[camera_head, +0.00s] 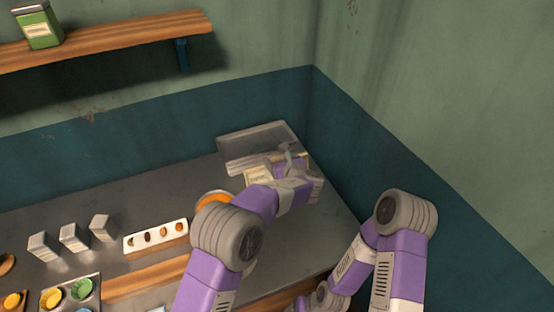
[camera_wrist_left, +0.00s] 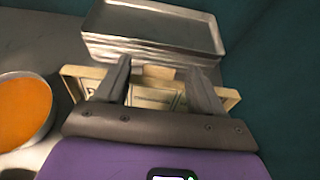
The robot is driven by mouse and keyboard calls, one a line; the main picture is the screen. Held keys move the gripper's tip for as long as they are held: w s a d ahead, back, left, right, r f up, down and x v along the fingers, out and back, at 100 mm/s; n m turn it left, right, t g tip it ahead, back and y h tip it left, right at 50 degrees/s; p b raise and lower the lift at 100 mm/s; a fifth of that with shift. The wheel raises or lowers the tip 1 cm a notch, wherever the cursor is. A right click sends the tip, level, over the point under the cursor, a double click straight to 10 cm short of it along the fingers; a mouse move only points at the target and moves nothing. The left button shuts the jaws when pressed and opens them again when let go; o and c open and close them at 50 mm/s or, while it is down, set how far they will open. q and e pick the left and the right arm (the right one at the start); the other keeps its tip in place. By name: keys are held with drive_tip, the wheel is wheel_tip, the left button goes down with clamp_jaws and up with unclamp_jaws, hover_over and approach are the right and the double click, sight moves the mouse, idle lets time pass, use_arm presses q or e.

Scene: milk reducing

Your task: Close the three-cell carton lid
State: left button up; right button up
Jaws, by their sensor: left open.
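The three-cell carton (camera_wrist_left: 155,98) is a pale wooden-looking box with labelled sections. In the left wrist view it lies behind and between my left gripper's fingers (camera_wrist_left: 160,70), and the gripper body hides its near side. I cannot tell how far its lid stands open. In the head view a cream part of the carton (camera_head: 257,174) shows beside my left gripper (camera_head: 290,157), which is open with nothing clearly held between its fingers. Whether the fingers touch the carton is unclear. My right arm shows at the lower right, but its gripper is out of view.
A stack of metal trays (camera_wrist_left: 155,28) stands right behind the carton, near the wall corner. A round bowl of orange contents (camera_wrist_left: 22,110) is to its left. A white strip with several small items (camera_head: 155,236) and grey blocks (camera_head: 74,237) stand farther left.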

use_arm(q)
drive_tip(key=shift+w+a+f, duration=0.2)
drive_tip(key=shift+w+f, duration=0.05)
drive_tip(key=shift+w, duration=0.35)
clamp_jaws()
